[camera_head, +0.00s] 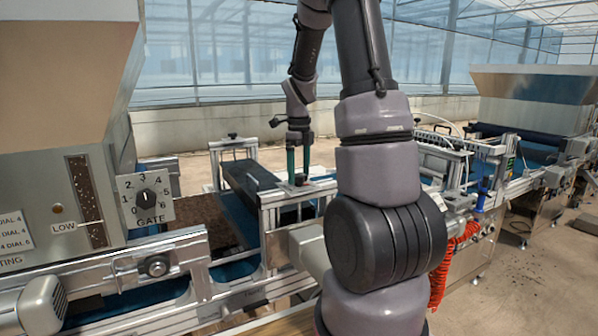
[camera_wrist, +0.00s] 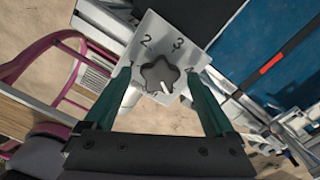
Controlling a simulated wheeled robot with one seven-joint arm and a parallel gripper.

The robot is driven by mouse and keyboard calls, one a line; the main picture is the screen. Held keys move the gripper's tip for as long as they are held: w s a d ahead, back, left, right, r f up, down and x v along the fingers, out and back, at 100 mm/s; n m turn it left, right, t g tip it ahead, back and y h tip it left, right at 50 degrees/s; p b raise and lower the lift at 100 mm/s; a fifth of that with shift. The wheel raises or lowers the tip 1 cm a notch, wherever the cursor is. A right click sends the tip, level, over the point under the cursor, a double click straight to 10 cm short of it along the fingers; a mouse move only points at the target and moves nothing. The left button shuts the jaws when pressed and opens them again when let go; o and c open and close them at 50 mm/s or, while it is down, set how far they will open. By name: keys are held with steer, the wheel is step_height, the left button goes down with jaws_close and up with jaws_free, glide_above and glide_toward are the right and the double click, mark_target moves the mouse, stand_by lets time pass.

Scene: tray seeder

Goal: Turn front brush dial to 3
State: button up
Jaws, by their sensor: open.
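In the wrist view a square, light dial plate with printed numbers (camera_wrist: 178,52) carries a dark, lobed knob (camera_wrist: 157,70). 2 and 3 are printed above the knob, 4 to its right. The knob's white pointer is directed down and slightly right in the picture, away from the 3. My gripper (camera_wrist: 160,76) is open, its two green fingers on either side of the knob, with gaps showing between them and it. In the head view my gripper (camera_head: 298,180) points down over the conveyor frame, and the dial under it cannot be made out.
A GATE dial (camera_head: 148,200) with numbers 0 to 6 sits on the hopper (camera_head: 60,150) at left. Metal side rails (camera_head: 170,255) run along the conveyor. A red coiled hose (camera_head: 440,265) hangs right of my arm. A magenta frame (camera_wrist: 45,45) shows in the wrist view.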

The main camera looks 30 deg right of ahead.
steer(key=c, duration=1.4)
steer(key=n, duration=0.5)
steer(key=shift+n, duration=0.4)
steer(key=n, duration=1.2)
steer(key=shift+n, duration=0.3)
steer(key=n, duration=0.5)
steer(key=shift+n, duration=0.3)
